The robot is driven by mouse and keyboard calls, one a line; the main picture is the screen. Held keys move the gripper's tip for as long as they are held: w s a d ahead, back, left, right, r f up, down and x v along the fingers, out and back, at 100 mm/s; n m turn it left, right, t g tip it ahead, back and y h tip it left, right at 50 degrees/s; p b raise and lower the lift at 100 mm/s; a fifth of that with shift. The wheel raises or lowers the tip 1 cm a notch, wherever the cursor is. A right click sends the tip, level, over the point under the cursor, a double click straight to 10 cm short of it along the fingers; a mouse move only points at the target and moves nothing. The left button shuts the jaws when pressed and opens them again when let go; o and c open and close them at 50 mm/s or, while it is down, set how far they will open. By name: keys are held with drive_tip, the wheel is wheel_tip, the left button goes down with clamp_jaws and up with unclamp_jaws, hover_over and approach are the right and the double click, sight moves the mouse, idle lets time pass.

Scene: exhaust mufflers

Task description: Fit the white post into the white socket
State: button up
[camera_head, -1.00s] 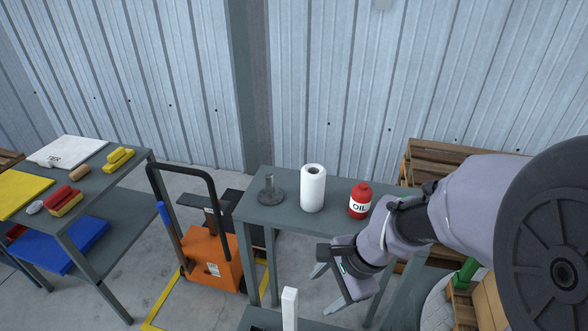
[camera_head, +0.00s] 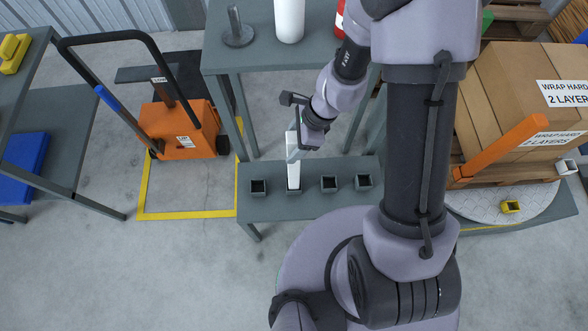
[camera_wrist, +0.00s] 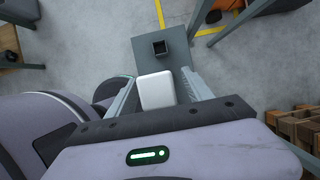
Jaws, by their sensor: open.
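The white post (camera_head: 293,166) stands upright in the head view, its lower end at one of the dark square holders in a row on the low bench. In the wrist view the top of the post (camera_wrist: 156,90) lies between my two fingers. My gripper (camera_head: 295,147) is open around the upper part of the post, with a finger on each side. A small pale, open-topped block (camera_head: 567,167) at the far right looks like the white socket, but it is too small to be sure. A similar yellow one (camera_head: 510,206) sits on the round plate.
Empty dark holders (camera_head: 258,186) (camera_head: 329,183) flank the post on the low bench (camera_head: 262,207). A taller table (camera_head: 262,60) stands behind, with a spindle base (camera_head: 238,35) and a white roll (camera_head: 289,20). An orange pallet truck (camera_head: 182,130) is left. Cardboard boxes (camera_head: 510,95) are right.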

drive_tip(key=x, duration=0.1)
drive_tip(key=b+x, duration=0.1)
drive_tip(key=shift+d+f, duration=0.1)
drive_tip(key=shift+f, duration=0.25)
drive_tip(key=shift+a+f, duration=0.25)
drive_tip(key=shift+a, duration=0.05)
clamp_jaws()
